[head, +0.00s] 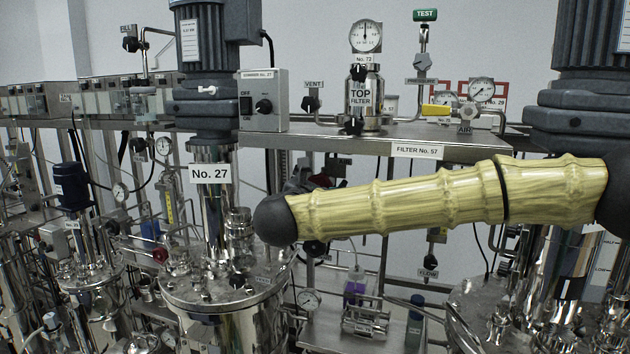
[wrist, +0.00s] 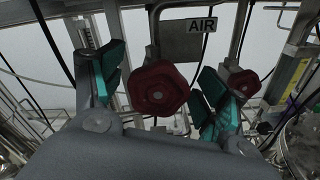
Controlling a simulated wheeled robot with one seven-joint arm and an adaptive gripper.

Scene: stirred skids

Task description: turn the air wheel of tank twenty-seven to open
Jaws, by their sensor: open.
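Tank twenty-seven (head: 225,300) stands left of centre in the head view, with a "No. 27" plate (head: 210,173) on its column. In the wrist view my gripper (wrist: 160,76) is open, its teal fingers on either side of a dark red wheel (wrist: 157,89). The wheel faces me between the fingers; no clear contact shows. A plate marked "AIR" (wrist: 195,40) is above and to the right of this wheel. A second red wheel (wrist: 244,84) sits right of the right finger, partly covered by it. In the head view my arm hides most of the area around my gripper.
Upright steel pipes and dark hoses surround the wheels in the wrist view. In the head view a control box (head: 264,100) and the Filter No. 57 shelf (head: 350,137) stand behind my arm. A smaller vessel (head: 90,275) is at the left. Free room is tight.

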